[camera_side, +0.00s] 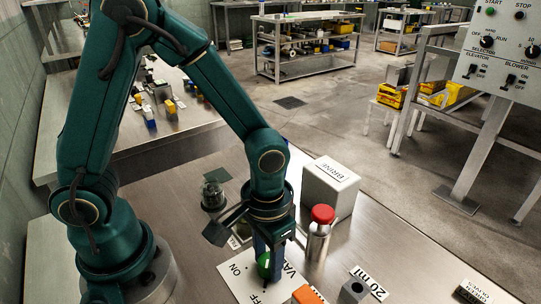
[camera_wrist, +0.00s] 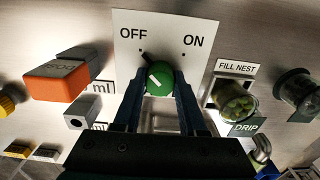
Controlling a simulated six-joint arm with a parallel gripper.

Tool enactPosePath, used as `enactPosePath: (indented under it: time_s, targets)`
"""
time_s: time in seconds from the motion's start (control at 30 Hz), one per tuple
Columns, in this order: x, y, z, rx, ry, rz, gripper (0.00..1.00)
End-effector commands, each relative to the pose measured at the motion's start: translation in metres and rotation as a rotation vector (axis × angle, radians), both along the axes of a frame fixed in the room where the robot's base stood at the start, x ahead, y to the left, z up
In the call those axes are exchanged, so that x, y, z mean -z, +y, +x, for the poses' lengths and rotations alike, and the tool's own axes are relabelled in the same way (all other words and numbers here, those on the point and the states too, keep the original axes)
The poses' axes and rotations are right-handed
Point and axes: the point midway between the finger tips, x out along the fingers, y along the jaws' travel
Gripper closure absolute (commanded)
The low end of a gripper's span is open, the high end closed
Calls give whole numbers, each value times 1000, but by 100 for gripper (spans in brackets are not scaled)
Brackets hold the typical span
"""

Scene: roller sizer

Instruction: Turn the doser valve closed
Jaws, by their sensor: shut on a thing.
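The doser valve is a round green knob (camera_wrist: 160,78) in front of a white plate (camera_wrist: 165,30) marked OFF on the left and ON on the right in the wrist view.
An orange block (camera_wrist: 68,82) and a grey block with a hole (camera_wrist: 82,117) stand left of the valve. A jar of green pieces (camera_wrist: 236,103) stands to the right. A red-capped bottle (camera_side: 319,235) and a BRINE box (camera_side: 331,188) stand close to my gripper.

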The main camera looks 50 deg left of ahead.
Motion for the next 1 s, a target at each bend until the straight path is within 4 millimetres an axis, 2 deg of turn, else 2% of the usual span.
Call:
enactPosePath:
  time_s: [0.33,0.37,0.4,0.43,0.77,1.0]
  targets:
    - [0,0,0,-6,0,-1,100]
    - [0,0,0,-6,0,-1,48]
    - [0,0,0,-5,0,-1,32]
    - [0,0,0,-5,0,-1,29]
    - [-2,0,0,-3,-1,-1,29]
    - [-28,0,1,-3,-7,-3,29]
